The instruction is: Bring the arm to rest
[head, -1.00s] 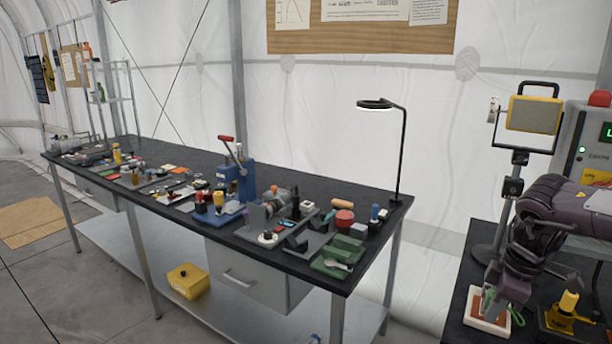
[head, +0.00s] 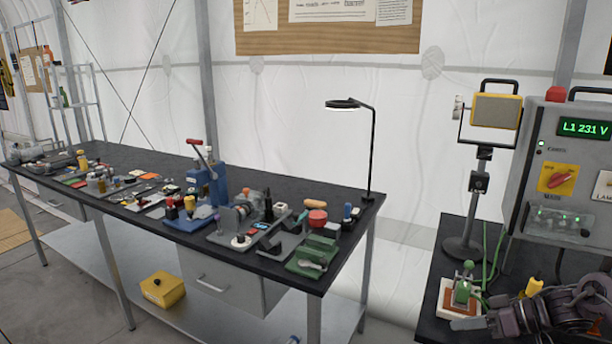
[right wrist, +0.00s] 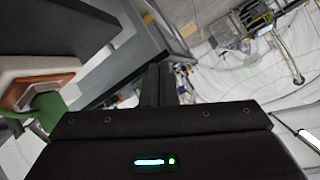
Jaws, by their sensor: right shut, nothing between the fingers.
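My right gripper (head: 472,324) is low at the bottom right of the head view, beside the front of the right-hand table, with my dark arm behind it. In the right wrist view its two black fingers (right wrist: 162,84) are together with nothing between them. The green piece also shows at the left of the right wrist view (right wrist: 48,108). My left gripper is not in view.
A control cabinet (head: 553,145) with a lit display and a work lamp (head: 495,110) stand at the right table's back. Green cables (head: 488,255) and a yellow-topped part (head: 534,287) are close to my arm. A long black workbench (head: 345,212) crowded with tools is at left.

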